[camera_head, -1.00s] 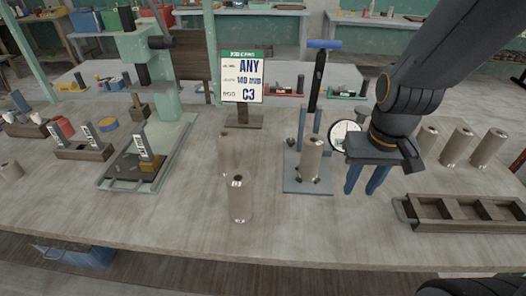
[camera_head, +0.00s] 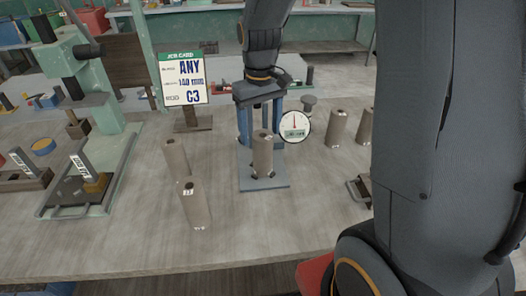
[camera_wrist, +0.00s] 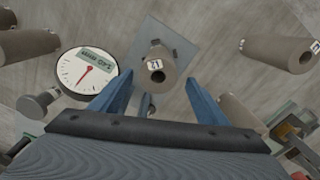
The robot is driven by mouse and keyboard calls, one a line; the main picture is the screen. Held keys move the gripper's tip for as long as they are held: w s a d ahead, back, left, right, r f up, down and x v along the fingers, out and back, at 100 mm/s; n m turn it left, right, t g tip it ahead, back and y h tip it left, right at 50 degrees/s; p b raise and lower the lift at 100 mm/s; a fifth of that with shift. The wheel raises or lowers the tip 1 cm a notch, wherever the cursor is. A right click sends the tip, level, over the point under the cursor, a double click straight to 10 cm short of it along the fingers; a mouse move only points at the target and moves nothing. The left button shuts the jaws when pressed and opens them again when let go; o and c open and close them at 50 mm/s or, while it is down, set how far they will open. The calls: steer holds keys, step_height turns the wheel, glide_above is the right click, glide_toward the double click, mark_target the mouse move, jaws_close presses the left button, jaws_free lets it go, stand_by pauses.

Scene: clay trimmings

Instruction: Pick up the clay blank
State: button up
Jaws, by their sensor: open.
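Several grey-brown clay blanks, upright cylinders with a hole in the top, stand on the table. One blank (camera_head: 262,158) stands on a grey-blue gauge plate (camera_head: 270,184); it also shows in the wrist view (camera_wrist: 158,76) with a small label whose text I cannot read surely. My gripper (camera_head: 260,136) is open and empty, just behind and above this blank. In the wrist view its blue fingers (camera_wrist: 157,88) are spread, with the blank beyond and between their tips, apart from both. Two more blanks stand at left, one in back (camera_head: 176,160) and one in front (camera_head: 195,205).
A round dial (camera_head: 295,126) stands right beside my gripper. The job card (camera_head: 182,80) reads ANY, 140 and C3. Two blanks (camera_head: 337,128) (camera_head: 364,127) stand at right. A green press (camera_head: 92,100) stands at left. The front middle table is clear.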

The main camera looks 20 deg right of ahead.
mark_target(263, 145)
steer(key=shift+s+d+f+p, duration=0.15)
steer(key=shift+f+p, duration=0.4)
steer(key=shift+f, duration=1)
steer(key=shift+s+d+f+p, duration=0.15)
steer(key=shift+f+p, duration=0.35)
steer(key=shift+f, duration=1)
jaws_close()
steer(key=shift+r, duration=0.2)
